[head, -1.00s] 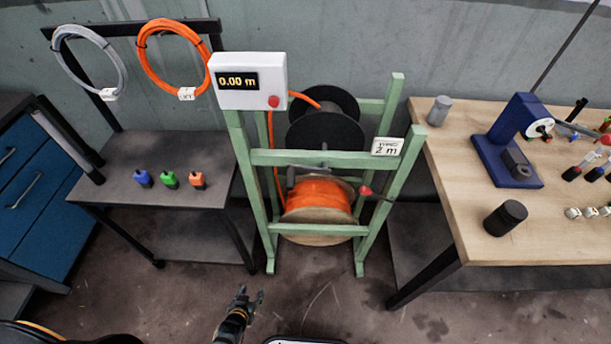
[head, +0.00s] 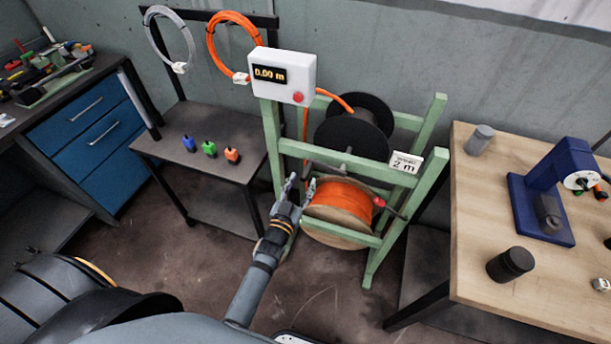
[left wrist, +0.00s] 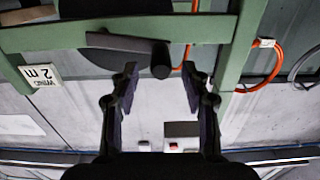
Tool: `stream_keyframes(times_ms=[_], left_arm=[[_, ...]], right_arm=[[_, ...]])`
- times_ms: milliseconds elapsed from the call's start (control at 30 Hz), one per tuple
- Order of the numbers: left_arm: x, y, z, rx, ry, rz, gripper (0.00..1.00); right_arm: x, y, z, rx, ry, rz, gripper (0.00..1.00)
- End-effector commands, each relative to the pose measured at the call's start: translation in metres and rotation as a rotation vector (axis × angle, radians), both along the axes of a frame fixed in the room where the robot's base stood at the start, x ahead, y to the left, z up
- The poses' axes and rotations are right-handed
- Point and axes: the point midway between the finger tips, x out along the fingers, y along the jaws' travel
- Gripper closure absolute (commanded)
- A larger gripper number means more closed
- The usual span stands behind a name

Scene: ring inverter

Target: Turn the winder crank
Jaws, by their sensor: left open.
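The winder is a green frame (head: 437,130) with a spool of orange cable (head: 343,197) low in it. A dark grey crank (head: 325,167) shows above the spool. In the left wrist view the crank arm (left wrist: 125,44) ends in a round dark handle (left wrist: 160,62), seen nearly end-on. My left gripper (head: 301,184) is open and empty, just in front of the spool's left side. In the left wrist view its fingertips (left wrist: 160,78) are spread to either side of the handle; I cannot tell the remaining distance. My right gripper is out of view.
A white counter box (head: 284,75) reads 0.00 m, and a tag (head: 405,163) reads 2 m. A red-tipped lever (head: 380,203) sticks out at the spool's right. A grey shelf (head: 225,165) stands left and a wooden table (head: 465,230) right.

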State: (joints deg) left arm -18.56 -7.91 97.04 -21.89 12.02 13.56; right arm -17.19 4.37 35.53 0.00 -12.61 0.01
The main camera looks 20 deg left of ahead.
Motion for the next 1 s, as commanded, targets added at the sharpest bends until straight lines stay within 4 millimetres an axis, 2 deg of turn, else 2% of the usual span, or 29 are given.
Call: stream_keyframes(times_ms=[100, 200, 533, 900, 1000], left_arm=[[0.021, -0.001, 0.000, 0.001, -0.001, -0.001, 0.53], [0.031, -0.001, -0.001, 0.001, 0.000, 0.000, 0.53], [0.036, -0.001, 0.000, 0.001, 0.001, 0.000, 0.53], [0.036, -0.001, -0.001, 0.001, 0.001, 0.000, 1.00], [0.036, -0.001, -0.001, 0.001, 0.001, 0.000, 1.00]], right_arm=[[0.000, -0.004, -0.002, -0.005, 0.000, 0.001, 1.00], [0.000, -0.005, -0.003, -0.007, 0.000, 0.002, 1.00], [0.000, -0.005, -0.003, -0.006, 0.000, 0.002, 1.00], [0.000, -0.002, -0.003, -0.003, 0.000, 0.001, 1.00], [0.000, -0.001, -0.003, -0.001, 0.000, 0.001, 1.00]])
